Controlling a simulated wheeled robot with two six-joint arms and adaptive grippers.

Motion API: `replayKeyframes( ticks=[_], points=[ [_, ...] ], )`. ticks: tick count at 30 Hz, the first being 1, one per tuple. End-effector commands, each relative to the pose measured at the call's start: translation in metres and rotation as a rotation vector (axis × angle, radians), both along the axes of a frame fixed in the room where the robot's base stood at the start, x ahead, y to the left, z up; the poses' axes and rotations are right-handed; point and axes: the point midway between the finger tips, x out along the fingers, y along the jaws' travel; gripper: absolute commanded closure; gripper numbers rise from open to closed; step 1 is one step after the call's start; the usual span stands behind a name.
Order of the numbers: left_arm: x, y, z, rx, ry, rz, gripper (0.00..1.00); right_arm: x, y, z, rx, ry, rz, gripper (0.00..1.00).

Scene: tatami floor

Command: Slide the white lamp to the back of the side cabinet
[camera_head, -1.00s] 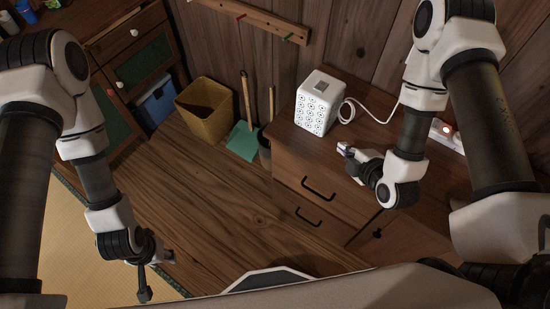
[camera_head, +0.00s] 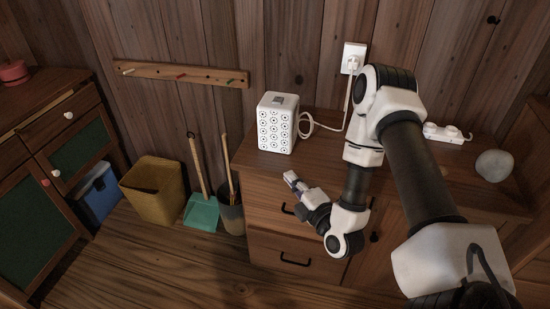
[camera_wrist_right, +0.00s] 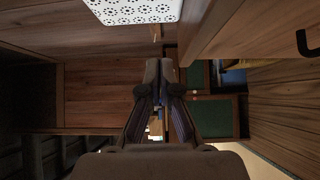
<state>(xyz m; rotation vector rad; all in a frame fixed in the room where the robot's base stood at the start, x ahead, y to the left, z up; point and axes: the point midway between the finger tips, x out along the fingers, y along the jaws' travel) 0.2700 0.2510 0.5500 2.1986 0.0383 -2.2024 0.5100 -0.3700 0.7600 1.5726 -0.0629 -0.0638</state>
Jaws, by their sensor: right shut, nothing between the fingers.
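The white lamp (camera_head: 277,128), a box shape with a dotted pattern, stands upright near the left end of the side cabinet's top (camera_head: 262,168). Its white cord loops out to the right. My right gripper (camera_head: 288,177) is shut and empty in front of the lamp, near the cabinet's front edge, with a gap between them. In the right wrist view the shut fingertips (camera_wrist_right: 159,66) show below the lamp's patterned side (camera_wrist_right: 135,10), apart from it. My left gripper is not in view.
A wall socket (camera_head: 352,58) holds the cord's plug. A power strip (camera_head: 447,134) and a grey stone-like ball (camera_head: 494,166) lie on the cabinet's right part. A yellow bin (camera_head: 153,190), a dustpan (camera_head: 202,213) and a dark bucket (camera_head: 231,217) stand left of the cabinet.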

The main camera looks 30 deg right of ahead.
Motion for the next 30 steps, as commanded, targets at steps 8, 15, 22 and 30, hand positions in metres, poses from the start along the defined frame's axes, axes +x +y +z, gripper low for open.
replayKeyframes(
  ticks=[8,15,22,30],
  points=[
    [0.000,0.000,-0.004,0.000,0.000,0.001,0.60,0.051,-0.003,0.002,-0.003,-0.004,0.003,1.00],
    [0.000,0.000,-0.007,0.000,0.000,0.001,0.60,0.100,-0.012,0.002,0.001,-0.002,0.000,1.00],
    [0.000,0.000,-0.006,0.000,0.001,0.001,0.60,0.118,-0.035,0.001,0.001,0.001,0.001,1.00],
    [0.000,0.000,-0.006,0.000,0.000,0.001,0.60,0.120,-0.037,0.001,0.001,0.002,0.002,1.00]
  ],
)
